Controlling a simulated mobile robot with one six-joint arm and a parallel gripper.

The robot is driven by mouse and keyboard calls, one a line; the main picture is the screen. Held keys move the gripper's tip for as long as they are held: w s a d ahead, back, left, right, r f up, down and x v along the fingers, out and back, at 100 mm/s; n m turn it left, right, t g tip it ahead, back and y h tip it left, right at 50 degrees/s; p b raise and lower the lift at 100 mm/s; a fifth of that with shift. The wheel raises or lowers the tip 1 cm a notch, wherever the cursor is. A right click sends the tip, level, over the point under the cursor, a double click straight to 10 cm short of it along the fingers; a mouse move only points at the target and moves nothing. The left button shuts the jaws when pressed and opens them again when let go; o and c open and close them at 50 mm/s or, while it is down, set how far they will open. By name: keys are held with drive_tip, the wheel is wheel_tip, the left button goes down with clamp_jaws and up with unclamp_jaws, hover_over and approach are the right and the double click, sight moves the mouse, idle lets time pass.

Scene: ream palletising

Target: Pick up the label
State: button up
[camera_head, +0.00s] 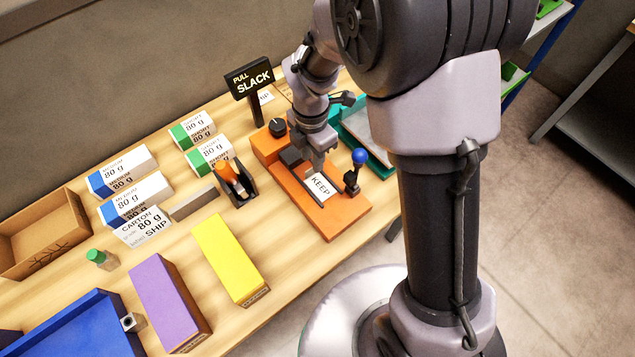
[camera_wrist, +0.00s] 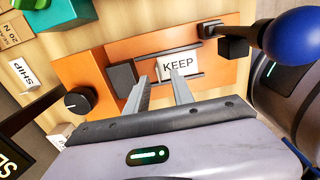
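A white label (camera_head: 320,186) reading KEEP lies in the slot of an orange machine (camera_head: 325,225); it also shows in the wrist view (camera_wrist: 179,65). My gripper (camera_head: 318,168) is over the machine, beside the label's far end in the head view. In the wrist view my gripper (camera_wrist: 159,78) has its two fingers apart with nothing held between them. One fingertip is close to the label's left edge; I cannot tell whether it touches. Another white label reading SHIP (camera_wrist: 24,75) lies at the left of the wrist view.
The machine has a black knob (camera_head: 277,127) and a blue-balled lever (camera_head: 359,156) beside the label. A black SLACK sign (camera_head: 250,80) stands behind. An orange-handled tool in a holder (camera_head: 238,190), paper reams, a yellow block (camera_head: 230,255) and a purple block (camera_head: 168,300) are left.

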sight(320, 183)
drive_tip(key=f, duration=0.1)
drive_tip(key=f+b, duration=0.1)
drive_tip(key=f, duration=0.1)
drive_tip(key=f+b, duration=0.1)
drive_tip(key=f, duration=0.1)
drive_tip(key=shift+a, duration=0.35)
drive_tip(key=shift+r, duration=0.2)
clamp_jaws()
